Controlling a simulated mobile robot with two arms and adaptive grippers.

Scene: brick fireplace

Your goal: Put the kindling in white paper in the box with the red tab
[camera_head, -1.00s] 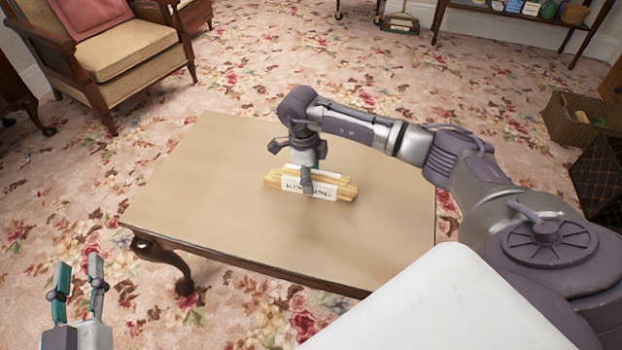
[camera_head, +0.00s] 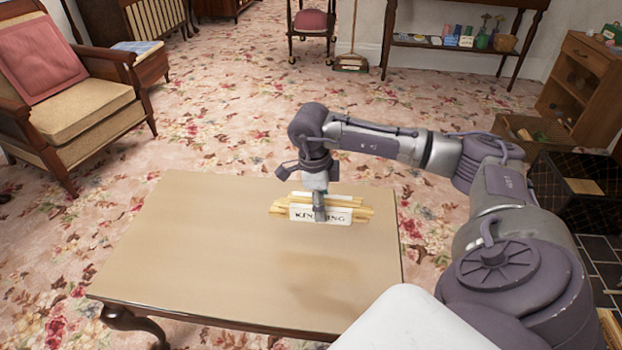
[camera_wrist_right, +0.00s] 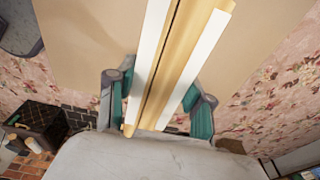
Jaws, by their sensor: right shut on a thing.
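The kindling (camera_head: 358,213) is a bundle of pale yellow sticks in a white paper band with dark lettering. My right gripper (camera_head: 319,212) is shut on the band from above, with one finger across the lettering. A soft shadow lies on the table below, and the bundle appears held above the tabletop. In the right wrist view the kindling (camera_wrist_right: 178,62) runs between the two teal-padded fingers. My left gripper is out of view. I cannot see a red tab on any box.
The wooden table (camera_head: 215,250) is otherwise bare. At the right stand a wicker basket (camera_head: 510,128) and a dark box (camera_head: 572,205), by dark floor tiles. A dark crate (camera_wrist_right: 38,118) shows in the wrist view. An armchair (camera_head: 75,110) stands at the left; flowered carpet lies between.

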